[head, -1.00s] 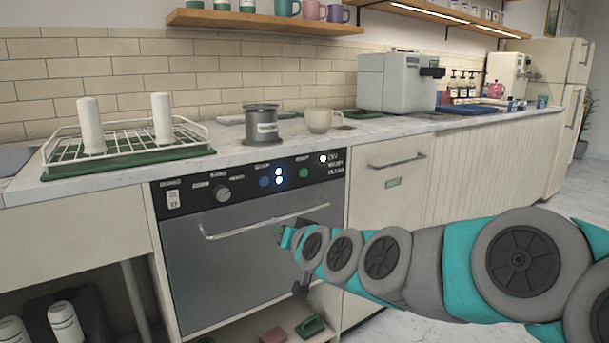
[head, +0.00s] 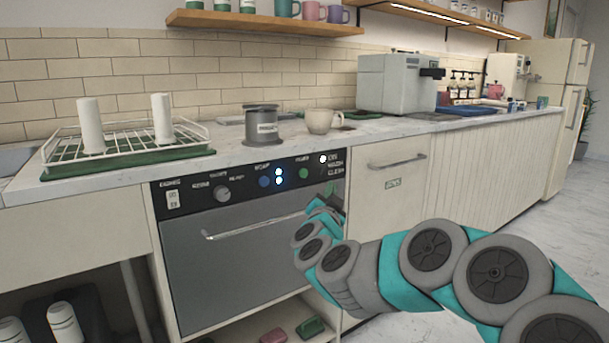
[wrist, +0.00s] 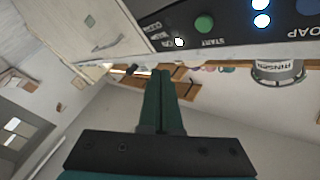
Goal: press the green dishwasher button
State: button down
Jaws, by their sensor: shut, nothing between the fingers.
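The green button (head: 303,173) is on the black control panel (head: 243,192) of the dishwasher (head: 235,262), to the right of the lit indicators. It also shows at the top of the wrist view (wrist: 204,23), above a START label. My gripper (head: 330,189) is near the panel's right end, to the right of and slightly below the green button in the head view. In the wrist view my gripper's dark green fingers (wrist: 161,74) are together and empty. Their tips appear below and left of the button, with no visible contact.
A blue button (head: 264,181) and a dial (head: 222,193) are on the same panel. The dishwasher handle (head: 250,221) sticks out below. A grey canister (head: 262,126) and a beige mug (head: 321,121) stand on the counter above. Open floor lies to the right.

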jog(key=p, duration=0.2)
send_near(308, 172)
jog(key=w+d, duration=0.3)
jog(key=shift+w+a+r+p, duration=0.15)
jog(key=shift+w+p, duration=0.05)
jog(key=shift+w, duration=0.25)
jog(key=shift+w+a+r+p, duration=0.15)
jog(key=shift+w+a+r, duration=0.05)
jog(key=shift+w, duration=0.25)
jog(key=shift+w, duration=0.15)
dwell(1.3)
jog(key=shift+w+a, duration=0.25)
jog(key=shift+w+a+p, duration=0.25)
jog(key=shift+w+p, duration=0.1)
jog(key=shift+p, duration=0.15)
dwell(0.8)
dwell(0.3)
jog(key=shift+s+d, duration=0.5)
jog(key=shift+s, duration=0.25)
jog(key=shift+b, duration=0.3)
